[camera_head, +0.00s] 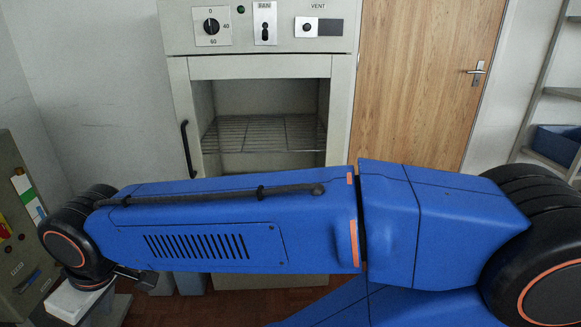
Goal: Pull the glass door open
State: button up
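The glass door (260,67) is the pale framed front of a grey cabinet, below its control panel. It looks shut, flush with the cabinet front. A wire rack (265,132) shows inside through its window. A black upright bar handle (187,148) sits on the door's left side. My blue arm crosses in front and hides the lower part of the door. The arm's wrist joint is at the lower left, apart from the handle in the picture. My gripper's fingers cannot be made out; they are hidden or out of frame.
The control panel (262,27) has a dial and switches. A wooden door (425,75) with a lever handle stands to the right, then shelves with a blue bin (557,144). A grey machine (22,235) with coloured buttons stands at the left edge. Some reddish floor shows below.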

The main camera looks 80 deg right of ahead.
aim_at(183, 70)
jog(key=l+z, duration=0.1)
jog(key=z, duration=1.95)
jog(key=k+l, duration=0.05)
jog(key=l, duration=0.05)
